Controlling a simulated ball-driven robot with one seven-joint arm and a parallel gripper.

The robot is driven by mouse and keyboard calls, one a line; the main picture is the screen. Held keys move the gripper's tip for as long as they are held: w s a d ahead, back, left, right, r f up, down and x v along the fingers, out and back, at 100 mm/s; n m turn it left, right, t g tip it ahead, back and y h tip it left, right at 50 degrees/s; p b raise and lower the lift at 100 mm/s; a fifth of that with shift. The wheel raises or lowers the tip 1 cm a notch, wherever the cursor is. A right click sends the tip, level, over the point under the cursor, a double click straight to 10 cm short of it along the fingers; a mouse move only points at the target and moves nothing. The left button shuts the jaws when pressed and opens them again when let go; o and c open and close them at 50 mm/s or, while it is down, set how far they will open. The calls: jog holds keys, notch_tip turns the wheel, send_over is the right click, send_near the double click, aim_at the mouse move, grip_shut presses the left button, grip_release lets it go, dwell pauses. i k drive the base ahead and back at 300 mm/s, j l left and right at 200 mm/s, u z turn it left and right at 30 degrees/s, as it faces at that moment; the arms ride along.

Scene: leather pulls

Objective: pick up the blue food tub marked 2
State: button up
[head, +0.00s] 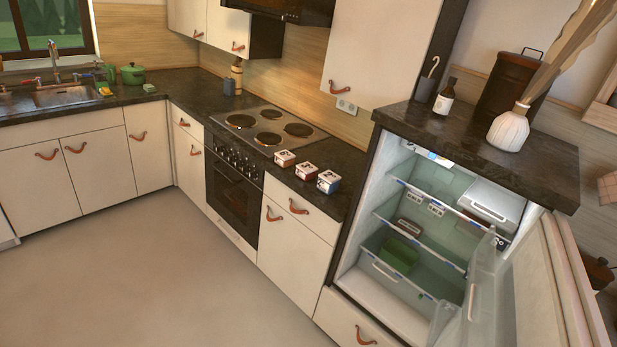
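Three small white-topped tubs stand in a row on the dark counter (352,160) to the right of the hob. The nearest and rightmost is the blue tub (328,183), with white upper faces and dark marks too small to read surely. The middle tub is dark red (306,171), and the farthest is orange-red (284,159). They stand upright, close together with small gaps. My gripper is not in view.
An open fridge (362,282) stands right of the tubs, its door (545,285) swung out at the lower right. The hob (268,126) lies left of the tubs. The floor (130,270) is clear.

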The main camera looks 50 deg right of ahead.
aim_at(328, 183)
jog(key=i+l, duration=0.1)
jog(key=i, duration=0.55)
jog(key=i+l, duration=0.15)
jog(key=i, duration=0.55)
jog(key=i+l, duration=0.25)
jog(key=l, duration=0.2)
jog(key=i+l, duration=0.25)
jog(key=l, duration=0.2)
jog(key=i+l+z, duration=0.1)
jog(key=i+l, duration=0.15)
jog(key=l, duration=0.2)
jog(key=i+l, duration=0.1)
jog(key=l, duration=1.45)
jog(key=i, duration=0.05)
